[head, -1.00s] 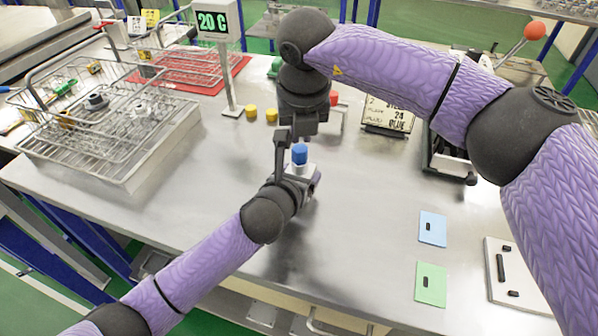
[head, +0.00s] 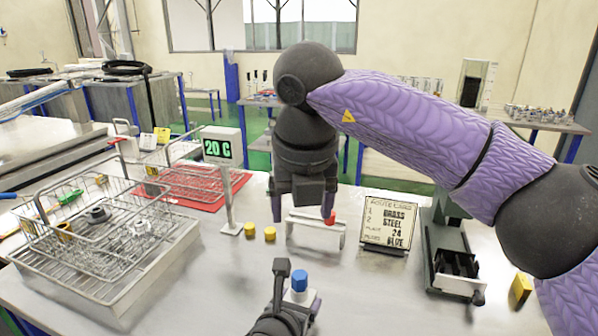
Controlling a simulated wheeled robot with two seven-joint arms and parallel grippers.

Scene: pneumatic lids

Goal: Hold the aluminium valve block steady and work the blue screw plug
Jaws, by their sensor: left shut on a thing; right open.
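The blue screw plug (head: 300,280) stands upright in the top of the aluminium valve block (head: 297,296), low in the head view. My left gripper (head: 291,300) is shut on the block, which is largely hidden by the gripper and close to the picture's bottom edge. My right gripper (head: 302,208) points down with its fingers spread, empty, higher in the picture than the blue plug. It is apart from the plug and in front of the small white rack. I cannot tell from this view how deep the plug sits in the block.
The white rack (head: 299,228) carries a red plug (head: 330,219). Two yellow caps (head: 250,229) lie left of it. A route card (head: 387,221), a dark fixture (head: 441,252) and a yellow block (head: 521,288) stand right. A 20 C display (head: 218,149) and wire baskets (head: 85,225) are left.

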